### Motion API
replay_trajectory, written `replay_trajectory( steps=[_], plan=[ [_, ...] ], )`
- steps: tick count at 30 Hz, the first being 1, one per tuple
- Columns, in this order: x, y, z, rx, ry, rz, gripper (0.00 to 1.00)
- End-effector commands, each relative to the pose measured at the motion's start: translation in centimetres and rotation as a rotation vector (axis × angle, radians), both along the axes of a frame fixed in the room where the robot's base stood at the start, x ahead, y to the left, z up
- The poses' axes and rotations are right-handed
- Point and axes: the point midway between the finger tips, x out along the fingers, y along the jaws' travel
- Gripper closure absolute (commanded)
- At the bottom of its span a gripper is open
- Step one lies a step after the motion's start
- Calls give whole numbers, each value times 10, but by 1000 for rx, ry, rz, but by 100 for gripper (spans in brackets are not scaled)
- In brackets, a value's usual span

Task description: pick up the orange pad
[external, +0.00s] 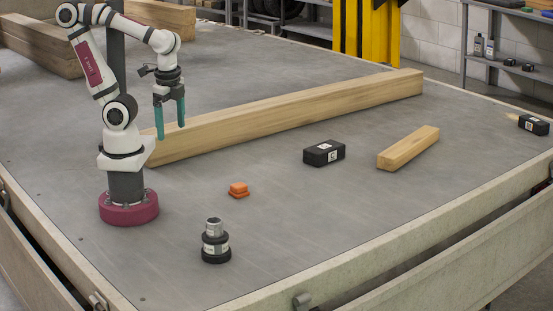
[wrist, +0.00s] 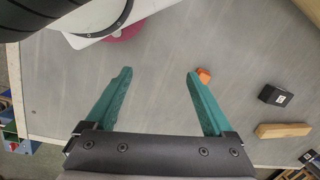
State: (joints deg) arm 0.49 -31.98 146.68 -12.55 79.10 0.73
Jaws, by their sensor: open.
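The orange pad (external: 238,190) is a small stepped block lying on the grey trailer bed, in front of and to the right of my base in the external view. In the wrist view the orange pad (wrist: 204,74) shows just right of the tip of the right finger. My gripper (external: 170,137) has teal fingers and hangs pointing down, above the bed and apart from the pad, up and to its left in the external view. In the wrist view my gripper (wrist: 159,72) is open, with nothing between its fingers.
A long wooden beam (external: 290,113) lies behind the pad. A black-and-silver cylindrical fitting (external: 215,242) stands in front of it. A black box (external: 324,153) and a short wooden block (external: 408,148) lie to the right. Another black box (external: 533,125) is near the right edge. Bed around the pad is clear.

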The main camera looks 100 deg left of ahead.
Motion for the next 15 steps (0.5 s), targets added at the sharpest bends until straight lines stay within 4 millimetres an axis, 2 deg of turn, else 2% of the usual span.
replay_trajectory(
  steps=[2, 4, 5, 8, 9, 11, 13, 15],
  plan=[
    [1, 0, 0, -12, 13, 38, 13],
    [6, 1, -3, -60, 62, 189, 13],
    [10, 1, -6, -96, 93, 294, 13],
    [36, 13, -20, -268, 224, 786, 13],
    [49, 24, -29, -350, 279, 1008, 13],
    [68, 49, -47, -485, 359, 1345, 13],
    [84, 88, -72, -655, 450, 1723, 13],
    [89, 129, -100, -829, 531, 2050, 13]
  ],
)
